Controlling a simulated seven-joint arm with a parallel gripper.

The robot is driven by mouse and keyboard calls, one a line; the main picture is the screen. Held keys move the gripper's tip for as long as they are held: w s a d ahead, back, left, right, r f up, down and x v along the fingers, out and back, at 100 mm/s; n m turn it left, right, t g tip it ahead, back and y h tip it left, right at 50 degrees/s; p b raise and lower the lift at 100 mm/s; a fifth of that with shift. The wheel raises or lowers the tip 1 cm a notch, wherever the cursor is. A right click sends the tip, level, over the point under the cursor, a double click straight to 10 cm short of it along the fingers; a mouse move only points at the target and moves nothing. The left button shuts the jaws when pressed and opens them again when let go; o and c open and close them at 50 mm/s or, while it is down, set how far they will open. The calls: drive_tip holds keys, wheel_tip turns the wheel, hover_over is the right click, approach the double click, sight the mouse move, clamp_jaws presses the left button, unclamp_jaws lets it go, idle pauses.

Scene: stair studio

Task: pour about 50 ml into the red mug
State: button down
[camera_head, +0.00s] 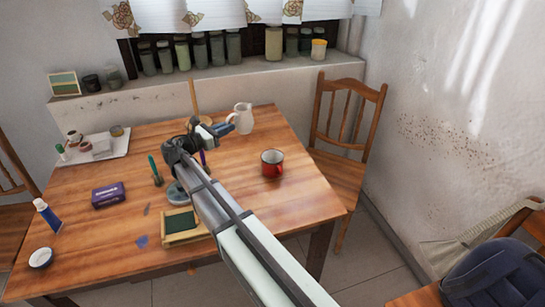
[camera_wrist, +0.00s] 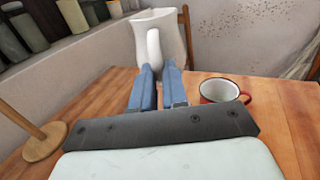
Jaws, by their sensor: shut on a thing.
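A white jug (camera_head: 243,119) is at the far part of the wooden table, right at my gripper's tips. My gripper (camera_head: 229,127) is shut on the jug's handle. In the wrist view the blue fingers (camera_wrist: 159,82) close around the jug's handle, and the white jug (camera_wrist: 160,32) looks close to upright. I cannot tell whether its base touches the table, and its contents are hidden. The red mug (camera_head: 272,163) stands upright on the table, to the right and nearer than the jug. In the wrist view the mug (camera_wrist: 222,91) shows a white inside, with no liquid seen.
The wooden table (camera_head: 312,192) is clear around the mug. A wooden stand (camera_wrist: 44,142) is left of my gripper. A purple box (camera_head: 108,195), a framed green board (camera_head: 182,226) and a white tray (camera_head: 118,145) lie to the left. Jars (camera_head: 183,54) line the sill behind.

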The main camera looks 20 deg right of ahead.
drive_tip(key=s+a+m+g+h, duration=0.2)
drive_tip(key=s+a+m+g, duration=0.2)
drive_tip(key=s+a+g, duration=0.25)
wheel_tip(320, 180, down, 10)
drive_tip(key=shift+d+r, duration=0.15)
drive_tip(key=shift+d, duration=0.15)
drive_tip(key=shift+s, duration=0.1)
idle(0.3)
drive_tip(key=shift+d+f+y, duration=0.3)
drive_tip(key=shift+f+y, duration=0.3)
drive_tip(key=shift+f, duration=0.05)
drive_tip(key=shift+d+f+y, duration=0.3)
drive_tip(key=shift+f+y, duration=0.3)
drive_tip(key=shift+f, duration=0.05)
drive_tip(key=d+r+y, duration=0.7)
drive_tip(key=r+y, duration=0.1)
drive_tip(key=y, duration=0.1)
drive_tip(key=shift+w+r, duration=0.25)
drive_tip(key=shift+r, duration=0.15)
drive_tip(key=shift+d+r+g+y, duration=0.25)
drive_tip(key=shift+r+y, duration=0.1)
drive_tip(key=shift+y, duration=0.25)
drive_tip(key=shift+d+r+y+p, duration=0.4)
drive_tip(key=shift+r+y, duration=0.1)
drive_tip(key=shift+y, duration=0.1)
